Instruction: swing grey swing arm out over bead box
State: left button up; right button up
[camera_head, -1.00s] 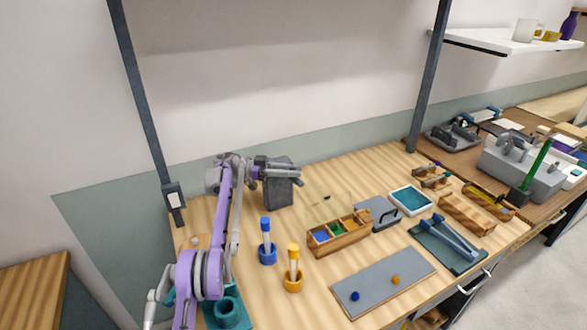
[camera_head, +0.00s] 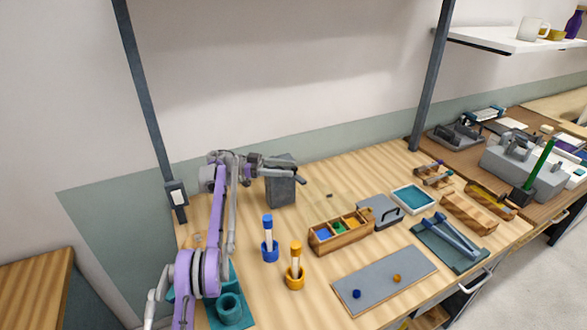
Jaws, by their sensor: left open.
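A grey upright block (camera_head: 280,192) stands at the back of the wooden bench, behind my left gripper. I cannot make out a separate grey swing arm; it may be part of this block or hidden by the gripper. My left gripper (camera_head: 299,174) is open in front of the block's upper part. I cannot tell whether it touches it. The bead box (camera_head: 341,242) is a wooden box with blue, green and orange compartments, to the right and nearer the front. My right gripper is out of view.
Blue (camera_head: 270,252) and orange (camera_head: 295,280) holders with upright sticks stand left of the bead box. A grey handled case (camera_head: 380,213) and teal tray (camera_head: 413,199) stand right. The bench behind the bead box is largely clear.

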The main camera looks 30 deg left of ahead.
pick_arm(q)
jog(key=p+v, duration=0.2)
jog(key=v, duration=0.5)
jog(key=shift+a, duration=0.4)
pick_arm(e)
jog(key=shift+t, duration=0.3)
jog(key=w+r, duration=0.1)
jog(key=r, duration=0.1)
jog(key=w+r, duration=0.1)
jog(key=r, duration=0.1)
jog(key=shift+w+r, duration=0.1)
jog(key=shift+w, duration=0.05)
pick_arm(q)
jog(key=shift+s, duration=0.2)
